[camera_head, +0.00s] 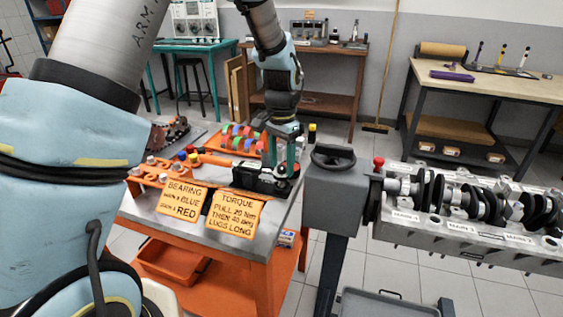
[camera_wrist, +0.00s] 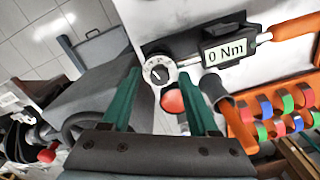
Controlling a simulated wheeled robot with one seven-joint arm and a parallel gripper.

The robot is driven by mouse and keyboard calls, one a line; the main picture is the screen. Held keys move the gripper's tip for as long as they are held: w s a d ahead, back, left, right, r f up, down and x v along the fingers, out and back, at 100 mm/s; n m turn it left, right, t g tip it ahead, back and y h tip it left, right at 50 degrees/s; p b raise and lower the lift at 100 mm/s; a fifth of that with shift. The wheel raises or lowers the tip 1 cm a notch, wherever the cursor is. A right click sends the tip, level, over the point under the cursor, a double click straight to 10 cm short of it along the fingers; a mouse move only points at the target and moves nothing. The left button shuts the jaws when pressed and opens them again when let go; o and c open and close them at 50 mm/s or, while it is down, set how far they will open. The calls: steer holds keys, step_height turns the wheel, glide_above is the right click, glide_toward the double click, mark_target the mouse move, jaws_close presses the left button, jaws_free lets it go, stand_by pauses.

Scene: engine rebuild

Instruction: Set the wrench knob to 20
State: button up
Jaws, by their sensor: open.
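The torque wrench lies on the orange workbench, with its dark body (camera_head: 250,178) in the head view. In the wrist view its orange handle (camera_wrist: 295,27) points to the upper right and its display (camera_wrist: 224,52) reads 0 Nm. The round, pale wrench knob (camera_wrist: 158,71) with dark marks is at the wrench's left end; its exact setting is too small to read. My gripper (camera_wrist: 160,76) is open, with its green fingertips on either side of the knob in the picture. I cannot tell whether they touch it. In the head view my gripper (camera_head: 285,148) is over that wrench end.
A red round thing (camera_wrist: 173,101) lies beside the knob. A torque sign (camera_head: 234,214) and bearing sign (camera_head: 183,198) are at the bench front. Coloured bearing shells (camera_head: 240,138) lie behind the wrench. The engine block with crankshaft (camera_head: 465,228) and its stand (camera_head: 333,197) are right.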

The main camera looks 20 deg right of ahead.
mark_target(282, 167)
step_height(282, 167, up, 11)
steer(key=b, duration=0.2)
stand_by(0.3)
steer(key=shift+f, duration=0.1)
